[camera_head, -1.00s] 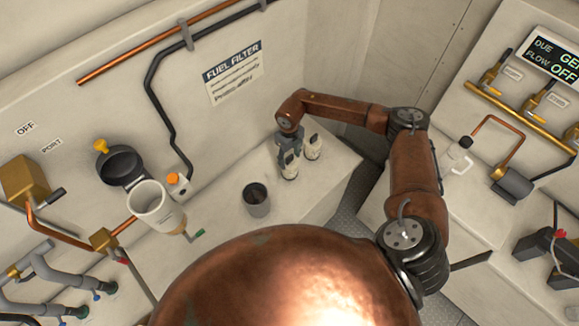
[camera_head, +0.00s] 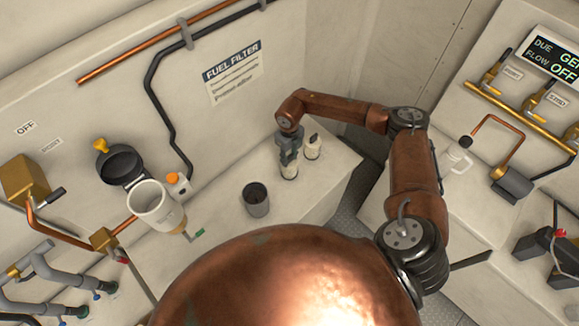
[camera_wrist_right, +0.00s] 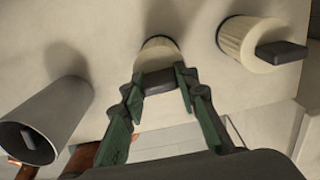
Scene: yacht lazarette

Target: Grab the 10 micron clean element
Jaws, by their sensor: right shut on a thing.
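Two cream cylindrical filter elements with dark tops stand side by side on the white bench. My right gripper (camera_head: 290,155) points down over the left element (camera_head: 290,172) and is shut on its top. In the right wrist view my right gripper (camera_wrist_right: 158,92) has its green-padded fingers on either side of that element's dark tab (camera_wrist_right: 157,82). The other element (camera_head: 313,148) stands just to the right, apart from the gripper; it also shows in the right wrist view (camera_wrist_right: 250,42). I cannot read a micron marking on either. My left gripper is not in view.
A grey cup (camera_head: 256,200) stands on the bench left of the elements. A white container (camera_head: 155,205), an orange-capped bottle (camera_head: 177,185) and a black filter housing (camera_head: 122,165) are further left. A fuel filter notice (camera_head: 233,72) is on the wall behind.

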